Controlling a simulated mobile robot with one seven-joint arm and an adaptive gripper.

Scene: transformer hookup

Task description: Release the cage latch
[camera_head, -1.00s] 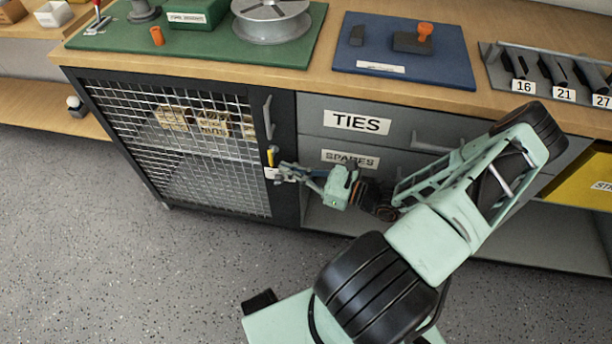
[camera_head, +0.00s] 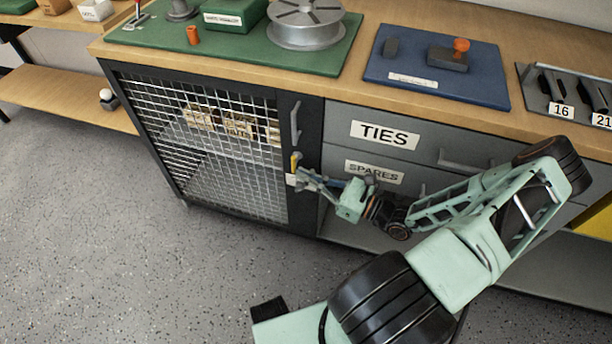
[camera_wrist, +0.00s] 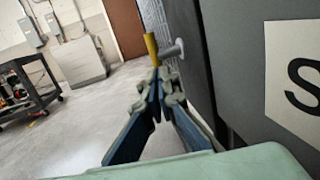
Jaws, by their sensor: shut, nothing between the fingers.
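The cage door (camera_head: 205,140) is a wire mesh panel in a dark frame, and it is closed on the cabinet. The cage latch (camera_head: 295,163) has a yellow lever standing upright on the frame's right side, below a grey door handle (camera_head: 295,122). In the wrist view the yellow lever (camera_wrist: 151,47) rises just beyond my fingertips, next to a round grey peg (camera_wrist: 173,49). My gripper (camera_head: 299,178) is shut and empty, with its tips at the lever's lower end. It also shows in the wrist view (camera_wrist: 157,85). I cannot tell whether the tips touch the lever.
Drawers labelled TIES (camera_head: 385,135) and SPARES (camera_head: 373,172) are right of the cage, close to my arm. The worktop bears a green mat (camera_head: 340,62) and a blue mat (camera_head: 490,96). The floor (camera_head: 90,230) before the cage is clear.

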